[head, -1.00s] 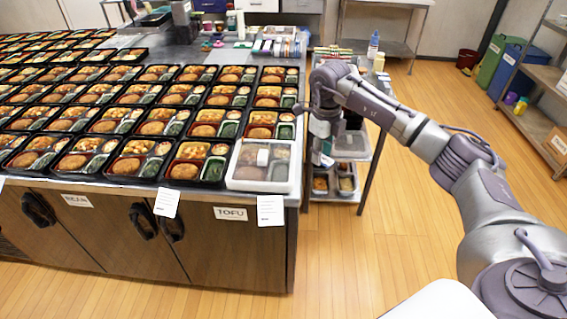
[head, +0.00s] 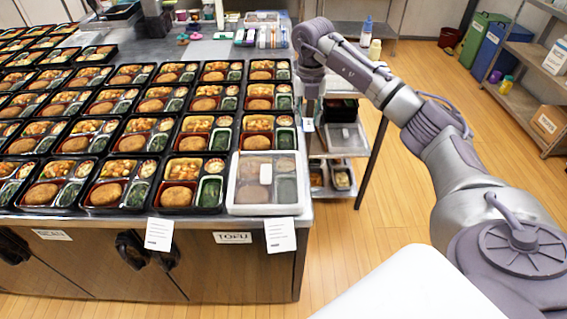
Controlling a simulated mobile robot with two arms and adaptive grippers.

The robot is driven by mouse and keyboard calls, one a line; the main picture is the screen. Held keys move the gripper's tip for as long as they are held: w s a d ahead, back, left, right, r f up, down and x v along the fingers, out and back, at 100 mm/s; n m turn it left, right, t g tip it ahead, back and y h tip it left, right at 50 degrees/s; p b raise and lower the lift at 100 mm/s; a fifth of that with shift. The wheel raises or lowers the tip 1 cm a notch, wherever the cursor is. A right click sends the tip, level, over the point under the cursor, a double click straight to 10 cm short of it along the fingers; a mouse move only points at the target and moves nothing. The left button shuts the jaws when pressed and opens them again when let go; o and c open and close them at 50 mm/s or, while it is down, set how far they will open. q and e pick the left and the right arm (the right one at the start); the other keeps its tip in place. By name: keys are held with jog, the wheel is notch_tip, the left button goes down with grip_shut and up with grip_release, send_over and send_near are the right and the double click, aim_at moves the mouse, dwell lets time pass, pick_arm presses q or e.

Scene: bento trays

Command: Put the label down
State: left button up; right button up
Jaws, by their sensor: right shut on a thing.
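My right gripper (head: 308,118) points down just past the counter's right edge, beside the tray rows. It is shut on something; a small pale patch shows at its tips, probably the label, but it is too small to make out. A bento tray with a clear lid (head: 240,206) sits at the counter's front right corner, with a small white patch on its lid. White printed cards hang at the counter's front edge, one at the left (head: 159,234) and one at the right (head: 281,234). My left gripper is not in view.
Rows of open black bento trays (head: 179,197) fill the counter. A wheeled or shelved rack (head: 345,140) with containers stands right of the counter, close to my right gripper. Bottles (head: 367,30) stand behind it. Wooden floor (head: 400,190) is free at the right.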

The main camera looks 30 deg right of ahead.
jog(key=p, duration=0.3)
send_near(290, 175)
jog(key=shift+w+d+f, duration=0.2)
jog(key=shift+d+f, duration=0.2)
jog(key=shift+d, duration=0.1)
jog(key=shift+w+d+f, duration=0.15)
jog(key=shift+d+f, duration=0.2)
jog(key=shift+d, duration=0.1)
jog(key=a+f, duration=0.2)
jog(key=shift+s+f+p, duration=0.35)
jog(key=shift+c, duration=0.5)
notch_tip(290, 175, down, 2)
jog(key=shift+d+f+p, duration=0.1)
jog(key=shift+f+p, duration=0.1)
jog(key=shift+p, duration=0.2)
grip_shut()
jog(key=shift+f, duration=0.25)
jog(key=shift+w, duration=0.1)
jog(key=shift+c, duration=0.9)
grip_release()
jog(key=o, duration=1)
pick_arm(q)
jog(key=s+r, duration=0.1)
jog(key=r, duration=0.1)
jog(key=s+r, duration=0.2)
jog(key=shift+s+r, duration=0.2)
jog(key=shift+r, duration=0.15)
